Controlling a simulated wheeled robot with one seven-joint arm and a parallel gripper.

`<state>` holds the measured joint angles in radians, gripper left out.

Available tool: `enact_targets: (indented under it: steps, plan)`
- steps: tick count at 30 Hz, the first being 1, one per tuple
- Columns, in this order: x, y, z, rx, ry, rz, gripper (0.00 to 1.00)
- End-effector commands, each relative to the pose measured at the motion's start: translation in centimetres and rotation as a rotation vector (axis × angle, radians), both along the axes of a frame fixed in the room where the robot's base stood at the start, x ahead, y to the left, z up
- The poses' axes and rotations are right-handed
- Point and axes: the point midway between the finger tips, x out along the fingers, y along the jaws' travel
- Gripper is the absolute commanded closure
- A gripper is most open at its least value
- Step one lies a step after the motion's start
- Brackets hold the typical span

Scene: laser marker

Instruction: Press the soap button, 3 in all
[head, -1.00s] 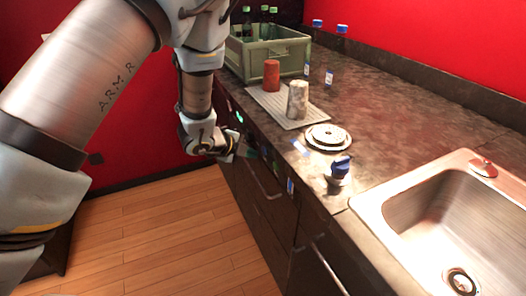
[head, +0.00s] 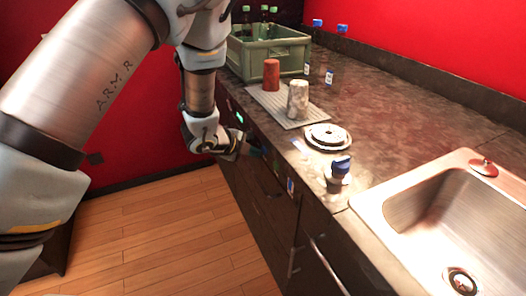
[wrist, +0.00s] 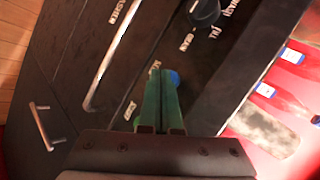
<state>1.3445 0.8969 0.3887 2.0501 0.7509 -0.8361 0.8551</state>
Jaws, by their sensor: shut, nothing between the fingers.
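A blue round button (wrist: 173,77) shows on the dark front panel in the wrist view, right by the tips of my gripper (wrist: 162,72). The fingers are shut, greenish and empty, and partly cover the button. I cannot tell whether they touch it. A small pale label lies just left of the tips, too blurred to read surely. In the head view my gripper (head: 257,153) is at the front of the cabinets, below the counter edge. The button is not clear there.
A dark knob (wrist: 205,12) and a long metal handle (wrist: 112,55) are on the panel. On the counter (head: 390,110) stand a green crate (head: 268,57), red and pale cups, stacked plates (head: 327,137) and a blue-topped item (head: 340,165). A sink (head: 440,215) is at right.

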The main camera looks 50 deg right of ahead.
Motion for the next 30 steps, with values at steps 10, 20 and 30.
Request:
enact_targets:
  steps: [10, 20, 30]
  plan:
    - [-0.01, -0.02, 0.0, 0.0, 0.0, 0.0, 1.0]
    - [-0.14, -0.37, 0.0, 0.0, 0.0, 0.0, 1.0]
    - [-0.29, -0.73, -0.01, 0.0, 0.0, 0.0, 1.0]
